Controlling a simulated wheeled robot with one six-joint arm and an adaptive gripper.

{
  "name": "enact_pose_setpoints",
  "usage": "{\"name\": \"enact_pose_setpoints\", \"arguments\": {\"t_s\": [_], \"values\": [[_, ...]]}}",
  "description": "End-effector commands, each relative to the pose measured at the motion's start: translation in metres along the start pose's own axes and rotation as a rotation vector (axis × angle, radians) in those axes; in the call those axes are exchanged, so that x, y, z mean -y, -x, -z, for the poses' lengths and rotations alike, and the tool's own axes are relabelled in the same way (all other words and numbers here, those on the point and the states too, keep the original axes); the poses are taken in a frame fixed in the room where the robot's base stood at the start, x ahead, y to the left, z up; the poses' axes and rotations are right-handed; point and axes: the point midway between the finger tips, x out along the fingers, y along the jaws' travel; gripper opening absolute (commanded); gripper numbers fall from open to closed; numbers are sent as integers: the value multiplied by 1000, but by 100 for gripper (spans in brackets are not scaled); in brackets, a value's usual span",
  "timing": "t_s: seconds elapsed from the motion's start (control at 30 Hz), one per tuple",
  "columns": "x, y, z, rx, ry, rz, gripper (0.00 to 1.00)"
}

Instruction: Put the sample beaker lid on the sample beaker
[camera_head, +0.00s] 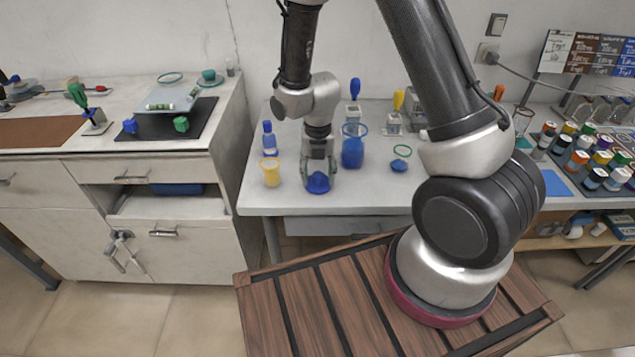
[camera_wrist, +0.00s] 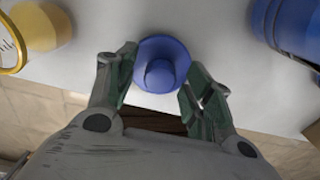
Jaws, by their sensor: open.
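A round blue lid with a knob (camera_head: 318,184) lies near the front edge of the white table; it looks like the sample beaker lid. In the wrist view the lid (camera_wrist: 162,64) sits between my fingertips. My gripper (camera_head: 318,173) points down over it and is open, a finger on each side, with small gaps visible beside the knob. A blue beaker with a blue ring at its top (camera_head: 353,150) stands behind and to the right, apart from the gripper. It shows partly in the wrist view (camera_wrist: 295,28). I cannot tell for certain that it is the sample beaker.
A yellow cup (camera_head: 271,173) stands close left of the gripper. A blue bottle (camera_head: 269,138) is behind it. Blue- and yellow-topped items stand at the back. The table's front edge is close.

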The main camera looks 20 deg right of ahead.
Motion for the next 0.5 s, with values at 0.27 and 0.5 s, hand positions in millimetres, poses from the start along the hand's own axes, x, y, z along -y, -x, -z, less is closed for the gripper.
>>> {"name": "enact_pose_setpoints", "arguments": {"t_s": [0.27,0.5], "values": [[0,0,0,0,0,0,17],[0,0,0,0,0,0,0]]}}
